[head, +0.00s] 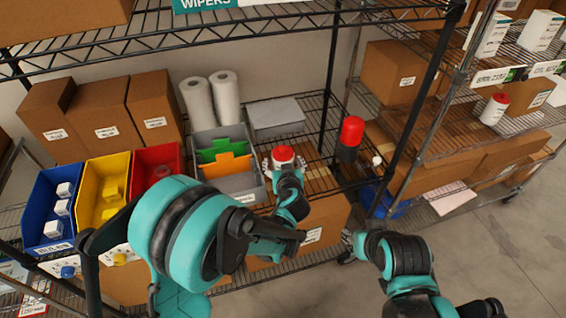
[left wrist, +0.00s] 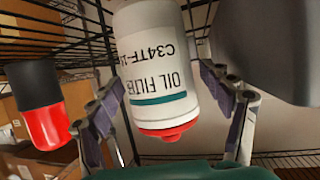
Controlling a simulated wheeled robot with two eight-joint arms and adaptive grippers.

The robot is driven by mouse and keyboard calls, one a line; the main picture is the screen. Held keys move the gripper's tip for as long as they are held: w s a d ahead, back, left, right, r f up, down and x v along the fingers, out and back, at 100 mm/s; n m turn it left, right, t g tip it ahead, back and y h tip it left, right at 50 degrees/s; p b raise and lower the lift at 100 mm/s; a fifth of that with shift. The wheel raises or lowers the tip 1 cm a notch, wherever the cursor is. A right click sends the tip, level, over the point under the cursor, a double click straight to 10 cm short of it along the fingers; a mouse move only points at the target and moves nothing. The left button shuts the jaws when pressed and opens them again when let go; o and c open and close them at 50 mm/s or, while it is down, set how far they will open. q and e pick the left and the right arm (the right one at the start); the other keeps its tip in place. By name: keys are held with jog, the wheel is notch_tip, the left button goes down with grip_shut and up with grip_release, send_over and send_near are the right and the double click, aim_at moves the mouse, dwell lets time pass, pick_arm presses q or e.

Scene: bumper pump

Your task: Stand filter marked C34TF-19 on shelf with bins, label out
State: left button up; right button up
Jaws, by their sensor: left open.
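The filter (left wrist: 155,65) is a white cylinder with a teal band and a red end. Its label reads "OIL FILTER" and "C34TF-1", the last part cut by the curve. In the head view its red top (head: 283,154) points up, beside the grey bin on the shelf with bins (head: 262,208). My left gripper (head: 284,164) is open, its fingers on both sides of the filter; in the left wrist view (left wrist: 172,110) gaps show beside it. The filter's base is hidden in the head view. My right gripper (head: 350,240) is low at centre right, its jaws too small to read.
Blue (head: 50,215), yellow (head: 104,195) and red (head: 157,165) bins stand left of a grey bin (head: 240,185) with dividers. A red-capped black bottle (head: 349,140) stands right of the filter. A light grey box (head: 275,117) is behind. Another red-capped white filter (head: 494,109) is on the right rack.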

pick_arm(q)
jog(key=p+v, duration=0.4)
jog(key=v, duration=0.7)
jog(key=s+a+r+g, duration=0.3)
jog(key=s+a+g, duration=0.15)
jog(key=a, duration=0.75)
jog(key=s+a+r+m+g+h, duration=0.1)
jog(key=s+a, duration=0.5)
jog(key=s, duration=0.7)
jog(key=shift+s+a+r+g+h, duration=0.15)
jog(key=shift+s+r+g+h, duration=0.15)
jog(key=shift+r+g, duration=0.2)
pick_arm(e)
notch_tip(320, 180, up, 4)
jog(key=shift+r, duration=0.1)
pick_arm(q)
jog(key=shift+c, duration=0.3)
pick_arm(e)
jog(key=shift+c, duration=0.3)
